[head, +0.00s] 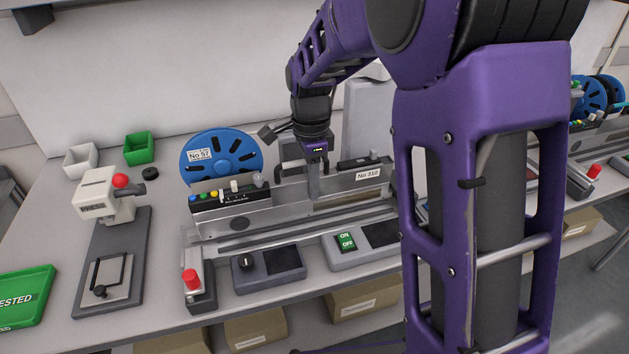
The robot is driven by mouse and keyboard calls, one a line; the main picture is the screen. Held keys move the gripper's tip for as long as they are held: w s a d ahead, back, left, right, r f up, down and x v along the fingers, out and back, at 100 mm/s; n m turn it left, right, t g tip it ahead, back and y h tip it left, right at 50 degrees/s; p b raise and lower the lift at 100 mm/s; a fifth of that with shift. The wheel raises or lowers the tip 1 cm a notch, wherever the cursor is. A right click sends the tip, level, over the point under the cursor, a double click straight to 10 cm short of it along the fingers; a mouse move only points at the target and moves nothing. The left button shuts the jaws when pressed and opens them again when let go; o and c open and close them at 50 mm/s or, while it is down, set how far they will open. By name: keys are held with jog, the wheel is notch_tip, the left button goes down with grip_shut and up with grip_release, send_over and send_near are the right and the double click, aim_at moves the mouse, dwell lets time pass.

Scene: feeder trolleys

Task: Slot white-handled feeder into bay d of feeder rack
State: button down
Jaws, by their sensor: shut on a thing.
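A feeder (335,186) with a long silver body lies in a bench fixture. It carries a blue reel (222,155) marked "No 57" at its left and a label "No 310" at its right. A dark strip with coloured buttons and a small white part (235,186) sits on its left end. My gripper (313,190) points down at the middle of the feeder and is shut on it. The exact grip point and the handle's colour are hard to make out. I cannot identify the feeder rack or bay d; my arm hides much of the right side.
The fixture's rail (310,228) runs along the bench. In front stand a red-knobbed clamp (193,290), a dial box (268,271) and an ON/OFF box (365,247). A press (105,200) and green tray (22,298) stand left. More blue reels (592,93) stand far right.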

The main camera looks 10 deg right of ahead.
jog(key=shift+s+a, duration=0.15)
jog(key=shift+a, duration=0.65)
jog(key=c, duration=0.6)
grip_release()
jog(key=shift+o, duration=0.2)
